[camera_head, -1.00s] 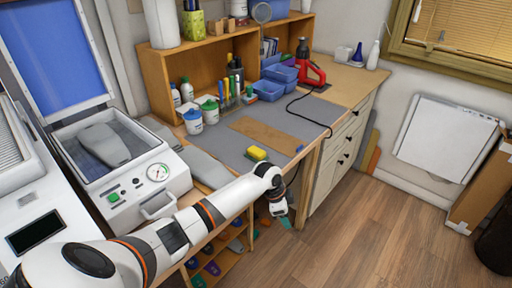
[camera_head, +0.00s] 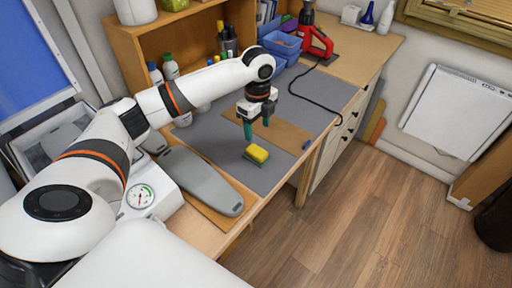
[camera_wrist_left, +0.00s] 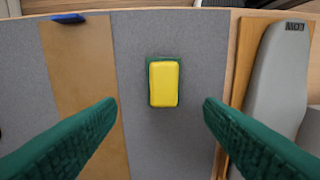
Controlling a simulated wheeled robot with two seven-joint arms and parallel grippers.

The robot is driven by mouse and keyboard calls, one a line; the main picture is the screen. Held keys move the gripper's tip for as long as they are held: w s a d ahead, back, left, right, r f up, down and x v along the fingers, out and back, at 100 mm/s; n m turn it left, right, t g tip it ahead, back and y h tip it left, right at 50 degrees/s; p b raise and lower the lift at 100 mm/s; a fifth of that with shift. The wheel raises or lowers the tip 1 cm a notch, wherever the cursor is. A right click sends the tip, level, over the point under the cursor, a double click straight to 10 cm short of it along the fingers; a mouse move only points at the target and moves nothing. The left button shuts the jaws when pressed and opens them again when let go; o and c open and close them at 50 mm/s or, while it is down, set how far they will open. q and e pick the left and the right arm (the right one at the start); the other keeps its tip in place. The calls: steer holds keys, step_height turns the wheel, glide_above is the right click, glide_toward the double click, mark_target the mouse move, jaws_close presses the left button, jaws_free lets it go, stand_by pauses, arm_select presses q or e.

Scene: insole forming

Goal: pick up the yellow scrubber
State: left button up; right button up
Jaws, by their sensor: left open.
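The yellow scrubber (camera_head: 257,154) has a yellow top and a green base. It lies on the grey mat (camera_head: 211,140) near the table's front edge. In the left wrist view the scrubber (camera_wrist_left: 164,83) lies flat in the upper middle, between the lines of the two green fingers but ahead of their tips. My left gripper (camera_head: 258,128) points down above the mat, just behind the scrubber, and is open and empty. Its green fingers (camera_wrist_left: 161,108) are wide apart in the left wrist view and do not touch the scrubber. My right gripper is not in view.
A brown board (camera_head: 283,133) lies on the mat behind the scrubber. A grey insole form (camera_head: 200,180) lies to the left. A small blue item (camera_head: 306,144) is near the front edge. Blue bins (camera_head: 282,42) and a red tool (camera_head: 317,42) stand farther back.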

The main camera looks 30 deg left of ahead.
mark_target(257, 150)
arm_select(q)
steer(key=shift+s+d+f, duration=0.15)
steer(key=shift+s+f, duration=0.05)
steer(key=shift+f, duration=0.9)
steer(key=shift+w+f, duration=0.1)
steer(key=shift+f, duration=0.3)
steer(key=shift+f+p, duration=0.35)
steer(key=shift+p, duration=0.05)
steer(key=f, duration=0.1)
steer(key=f+p, duration=0.1)
steer(key=f, duration=0.1)
steer(key=shift+s+f, duration=0.25)
steer(key=shift+s, duration=0.05)
steer(key=shift+f, duration=0.55)
steer(key=shift+w+f, duration=0.1)
steer(key=c, duration=1.1)
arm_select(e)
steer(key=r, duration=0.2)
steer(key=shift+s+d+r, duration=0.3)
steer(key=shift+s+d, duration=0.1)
